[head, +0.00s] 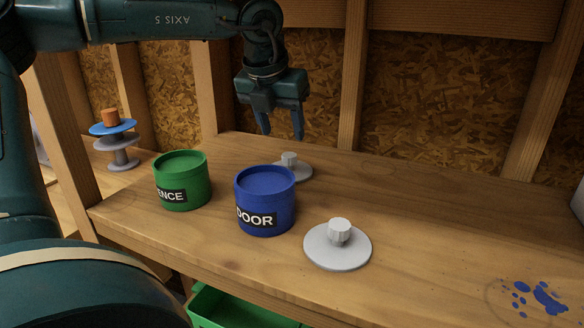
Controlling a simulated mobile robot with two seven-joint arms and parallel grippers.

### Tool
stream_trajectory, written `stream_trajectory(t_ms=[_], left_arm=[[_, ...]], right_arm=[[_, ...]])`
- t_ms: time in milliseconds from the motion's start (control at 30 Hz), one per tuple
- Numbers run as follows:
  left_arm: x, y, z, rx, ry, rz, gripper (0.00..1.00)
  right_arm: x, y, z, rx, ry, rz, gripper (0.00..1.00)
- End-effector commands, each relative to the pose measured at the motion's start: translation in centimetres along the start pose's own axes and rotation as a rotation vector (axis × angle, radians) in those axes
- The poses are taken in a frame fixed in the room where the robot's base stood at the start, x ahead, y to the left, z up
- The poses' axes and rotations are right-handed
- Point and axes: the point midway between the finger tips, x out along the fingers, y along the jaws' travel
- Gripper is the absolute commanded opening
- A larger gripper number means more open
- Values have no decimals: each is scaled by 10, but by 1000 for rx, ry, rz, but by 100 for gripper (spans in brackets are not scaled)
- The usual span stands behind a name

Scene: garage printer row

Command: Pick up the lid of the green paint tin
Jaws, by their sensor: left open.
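A green tin (183,182) with a black label ending in "ENCE" stands upright on the wooden bench, left of a blue tin (265,203) labelled "DOOR". Two round grey lids with ribbed knobs lie flat on the bench. One lid (338,256) is in front and to the right of the blue tin; the other lid (303,172) is behind the blue tin and partly hidden by it. Nothing visible marks which lid belongs to the green tin. My left gripper (281,128) points down, open and empty, above the rear lid, not touching it. My right gripper is out of view.
The wooden bench (430,225) is clear on the right, except for blue paint splashes (545,297). A spool stand with a blue disc (113,128) stands at the far left. Wall studs and chipboard rise behind. A green crate (235,308) sits below the front edge.

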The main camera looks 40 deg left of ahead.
Motion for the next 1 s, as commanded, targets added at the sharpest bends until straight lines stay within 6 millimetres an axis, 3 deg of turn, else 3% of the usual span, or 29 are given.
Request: stream_trajectory(t_ms=[100,333,600,900,1000], left_arm=[[20,0,-1,0,3,-1,51],[36,0,-1,1,3,-1,51],[74,-2,-3,0,4,-1,51],[81,-2,-2,0,-1,-2,51],[81,-2,-2,0,-1,-2,45]], right_arm=[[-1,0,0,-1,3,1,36],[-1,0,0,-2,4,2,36],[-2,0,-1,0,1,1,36],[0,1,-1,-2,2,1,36],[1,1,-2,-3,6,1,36]])
